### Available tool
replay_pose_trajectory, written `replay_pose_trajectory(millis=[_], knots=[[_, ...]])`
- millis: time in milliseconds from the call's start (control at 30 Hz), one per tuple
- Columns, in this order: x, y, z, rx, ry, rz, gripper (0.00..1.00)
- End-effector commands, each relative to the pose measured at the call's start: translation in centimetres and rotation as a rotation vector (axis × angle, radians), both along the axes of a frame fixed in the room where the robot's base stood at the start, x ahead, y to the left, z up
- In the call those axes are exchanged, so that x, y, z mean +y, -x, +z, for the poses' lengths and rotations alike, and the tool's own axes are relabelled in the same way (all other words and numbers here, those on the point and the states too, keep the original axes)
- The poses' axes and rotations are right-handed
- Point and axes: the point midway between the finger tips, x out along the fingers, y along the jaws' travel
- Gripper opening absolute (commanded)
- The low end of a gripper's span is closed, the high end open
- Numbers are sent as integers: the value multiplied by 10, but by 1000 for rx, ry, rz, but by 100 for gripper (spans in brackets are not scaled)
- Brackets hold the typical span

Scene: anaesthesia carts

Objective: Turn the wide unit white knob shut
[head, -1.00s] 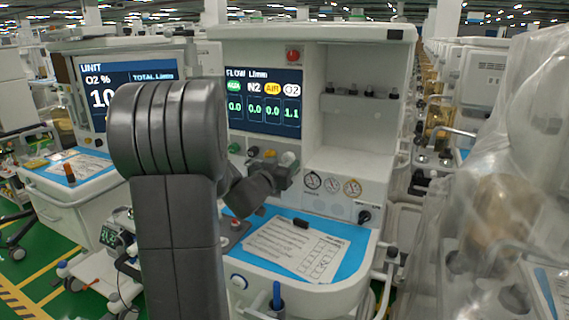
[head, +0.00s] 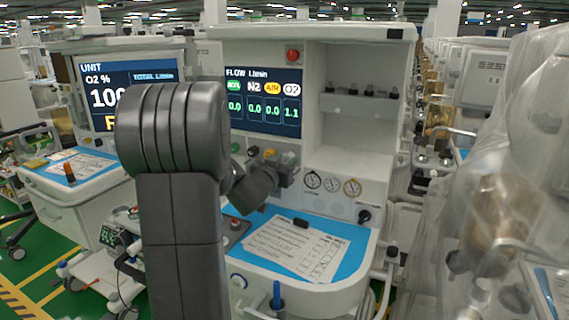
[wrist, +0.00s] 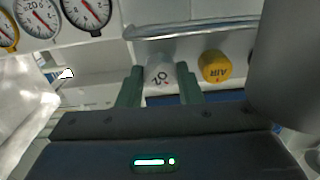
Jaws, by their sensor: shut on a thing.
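The wide unit (head: 345,60) stands in the middle of the head view. Its flow display (head: 264,103) reads 1.1 under O2 and 0.0 in the other columns. The white knob (wrist: 159,72), marked O2, sits between my gripper's two fingers in the wrist view, where the picture is upside down. My gripper (wrist: 160,90) is shut on this knob, one finger on each side. In the head view my gripper (head: 285,172) is at the knob row below the display, partly hidden by my own arm.
A yellow AIR knob (wrist: 215,66) is close beside the white one. A rail (wrist: 190,28) and round gauges (wrist: 88,12) are near my gripper. A blue worktop (head: 270,218) with papers (head: 296,250) lies below. A plastic-draped unit (head: 500,190) stands at the right.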

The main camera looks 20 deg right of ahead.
Motion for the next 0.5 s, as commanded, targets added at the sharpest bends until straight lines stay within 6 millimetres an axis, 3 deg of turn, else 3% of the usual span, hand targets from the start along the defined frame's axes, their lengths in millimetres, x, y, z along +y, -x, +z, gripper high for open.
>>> replay_pose_trajectory(millis=[500], knots=[[0, 0, -3, -279, -238, -1, 10]])
